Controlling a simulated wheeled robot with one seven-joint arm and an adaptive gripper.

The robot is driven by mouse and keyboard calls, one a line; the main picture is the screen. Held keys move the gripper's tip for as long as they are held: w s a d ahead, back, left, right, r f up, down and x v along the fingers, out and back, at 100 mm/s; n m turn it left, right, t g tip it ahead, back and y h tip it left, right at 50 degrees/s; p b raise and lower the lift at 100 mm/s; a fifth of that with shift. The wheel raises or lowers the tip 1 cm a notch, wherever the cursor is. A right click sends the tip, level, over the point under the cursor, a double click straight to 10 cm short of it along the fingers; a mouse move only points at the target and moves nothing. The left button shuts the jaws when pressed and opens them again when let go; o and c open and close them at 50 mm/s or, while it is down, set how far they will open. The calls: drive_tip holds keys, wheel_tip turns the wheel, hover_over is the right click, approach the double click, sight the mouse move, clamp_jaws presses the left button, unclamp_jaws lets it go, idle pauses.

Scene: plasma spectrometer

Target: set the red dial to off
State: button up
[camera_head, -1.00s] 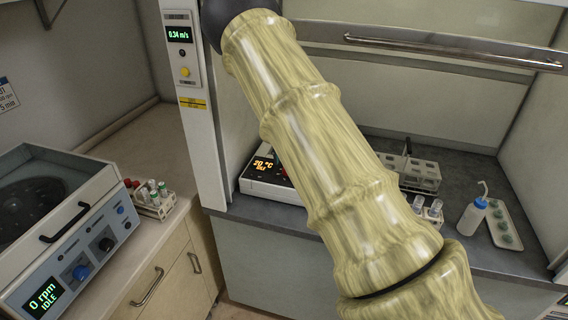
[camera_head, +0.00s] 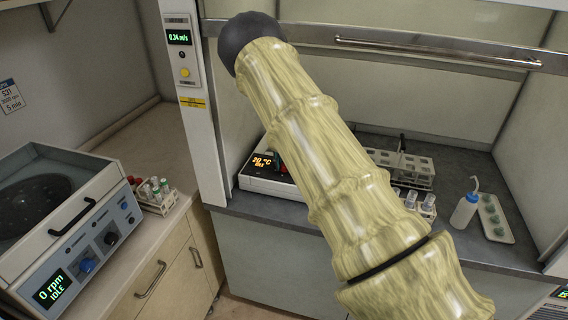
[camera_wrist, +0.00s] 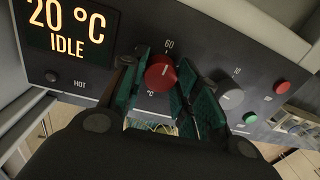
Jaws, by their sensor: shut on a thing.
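The red dial (camera_wrist: 160,74) is a round knob on the dark front panel of the hotplate-like device, below a "60" mark in the wrist view. My gripper (camera_wrist: 164,77) is shut on it, with one green-padded finger at its left and the other at its right. The dial's pointer cannot be made out. A display (camera_wrist: 67,28) left of it reads 20 °C IDLE. In the camera_head view the device (camera_head: 256,179) stands in the fume hood, partly behind my arm, which hides my gripper there.
A grey knob (camera_wrist: 230,97), a green button (camera_wrist: 249,117) and a red button (camera_wrist: 282,87) lie right of the dial. Tube racks (camera_head: 412,170), a wash bottle (camera_head: 466,211) and a tray (camera_head: 497,219) stand to the right in the hood. A centrifuge (camera_head: 75,235) is at the left.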

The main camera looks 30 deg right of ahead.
drive_tip(key=shift+s+d+f, duration=0.1)
drive_tip(key=shift+f, duration=0.1)
drive_tip(key=shift+f+n+b, duration=0.1)
drive_tip(key=shift+n+b, duration=0.7)
drive_tip(key=shift+n, duration=0.1)
drive_tip(key=n+b, duration=0.1)
drive_tip(key=n, duration=0.2)
drive_tip(key=shift+b, duration=0.3)
drive_tip(key=n+b, duration=0.1)
drive_tip(key=n, duration=0.3)
drive_tip(key=shift+t, duration=0.3)
drive_tip(key=n+b, duration=0.1)
drive_tip(key=n, duration=0.2)
drive_tip(key=shift+n, duration=0.3)
drive_tip(key=n+b, duration=0.1)
drive_tip(key=n, duration=0.5)
drive_tip(key=shift+b, duration=0.35)
drive_tip(key=n+b, duration=0.1)
drive_tip(key=n, duration=0.4)
drive_tip(key=shift+s+t, duration=0.1)
drive_tip(key=shift+t, duration=0.2)
drive_tip(key=shift+n+b, duration=0.3)
drive_tip(key=shift+n, duration=0.1)
